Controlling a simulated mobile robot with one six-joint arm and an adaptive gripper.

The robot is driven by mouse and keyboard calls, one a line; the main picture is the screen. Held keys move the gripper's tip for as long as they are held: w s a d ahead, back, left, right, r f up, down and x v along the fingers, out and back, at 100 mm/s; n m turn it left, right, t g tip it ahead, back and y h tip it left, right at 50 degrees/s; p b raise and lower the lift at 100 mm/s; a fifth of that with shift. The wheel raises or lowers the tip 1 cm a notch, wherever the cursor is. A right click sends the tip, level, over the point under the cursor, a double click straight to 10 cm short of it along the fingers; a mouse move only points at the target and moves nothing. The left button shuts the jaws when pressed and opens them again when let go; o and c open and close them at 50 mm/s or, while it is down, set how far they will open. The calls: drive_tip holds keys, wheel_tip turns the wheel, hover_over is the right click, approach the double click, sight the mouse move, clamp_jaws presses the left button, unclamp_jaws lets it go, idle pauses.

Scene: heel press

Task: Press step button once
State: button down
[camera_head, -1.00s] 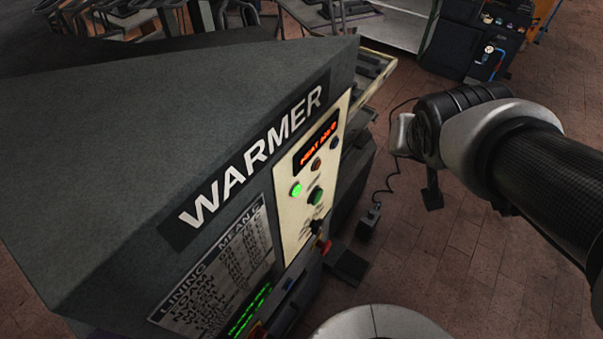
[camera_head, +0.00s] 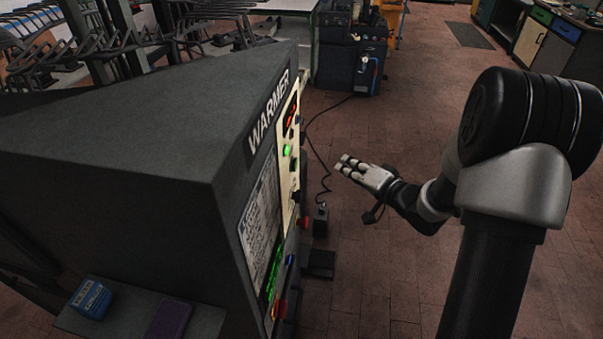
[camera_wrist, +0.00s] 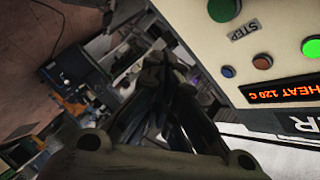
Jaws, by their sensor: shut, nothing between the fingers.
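The grey warmer (camera_head: 130,130) stands at left in the head view, its cream control panel (camera_head: 288,180) facing right. The dark green button also shows in the head view (camera_head: 286,150). My gripper (camera_head: 346,166) is shut and empty, to the right of the panel and apart from it. Its dark fingers (camera_wrist: 165,75) show in the wrist view, left of the panel.
A lit green button (camera_wrist: 312,47), an orange button (camera_wrist: 228,71) and a heat display (camera_wrist: 285,90) share the panel. A red knob (camera_head: 304,223) sticks out lower down. A small pedal box (camera_head: 320,220) with a cable stands on the floor. Brick floor is open to the right.

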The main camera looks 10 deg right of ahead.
sight(295, 165)
drive_tip(key=shift+s+f, duration=0.15)
drive_tip(key=shift+s, duration=0.1)
drive_tip(key=shift+w, duration=0.1)
drive_tip(key=shift+a, duration=0.1)
drive_tip(key=w+a+b, duration=0.1)
drive_tip(key=w+a, duration=0.1)
drive_tip(key=a, duration=0.6)
drive_tip(key=shift+w+b, duration=0.35)
drive_tip(key=shift+b, duration=0.05)
drive_tip(key=shift+a, duration=0.2)
idle(1.0)
drive_tip(key=shift+w+a, duration=0.1)
drive_tip(key=shift+a, duration=0.2)
